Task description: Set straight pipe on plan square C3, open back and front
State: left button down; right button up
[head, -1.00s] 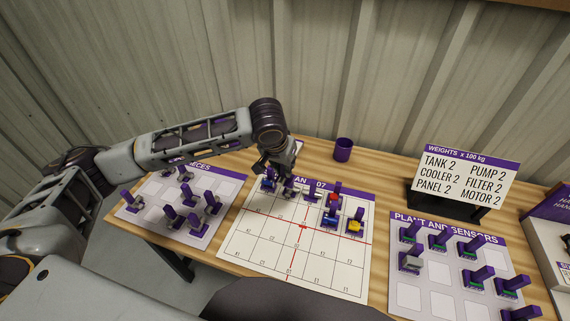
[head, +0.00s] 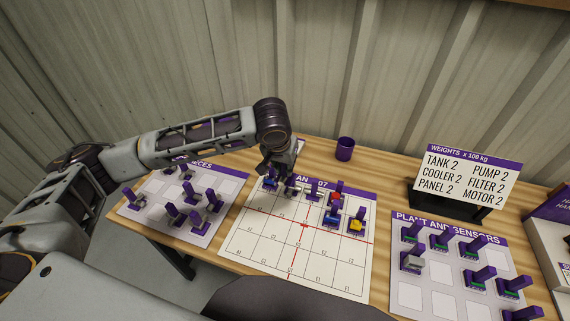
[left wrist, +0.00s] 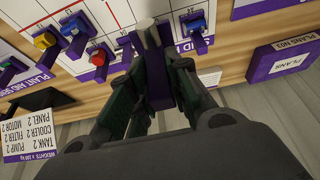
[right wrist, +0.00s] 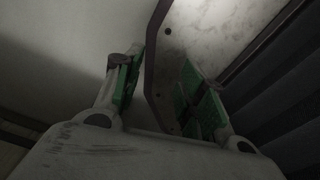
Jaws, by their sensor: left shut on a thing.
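My left gripper (head: 277,172) is over the back left part of the plan board (head: 265,245). In the left wrist view it is shut on the purple handle of a piece with a pale grey cylinder, the straight pipe (left wrist: 147,34). The pipe is at the plan's titled back edge, between a blue piece (left wrist: 197,24) and a red piece (left wrist: 97,56). I cannot tell whether it touches the board or which square it is over. My right gripper (right wrist: 163,88) is open and empty in the right wrist view, with its fingers apart.
The plan also holds a yellow piece (head: 356,226) and another blue piece (head: 331,217); its front rows are clear. A pieces board (head: 158,183) is left, a plant and sensors board (head: 447,295) right. A purple cup (head: 345,149) and weights sign (head: 467,177) stand behind.

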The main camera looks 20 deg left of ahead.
aim_at(284, 173)
pick_arm(q)
jog(key=shift+f, duration=0.3)
jog(key=shift+f+b, duration=0.9)
jog(key=shift+b, duration=0.35)
jog(key=shift+f+b, duration=0.4)
jog(key=shift+b, duration=0.05)
jog(key=shift+f, duration=1.05)
jog(key=shift+r+p, duration=0.1)
jog(key=shift+p, duration=1.2)
pick_arm(e)
jog(key=shift+h, duration=0.3)
jog(key=d, duration=0.4)
jog(key=shift+w+d+f, duration=0.15)
jog(key=shift+w+f, duration=0.2)
jog(key=shift+f, duration=0.05)
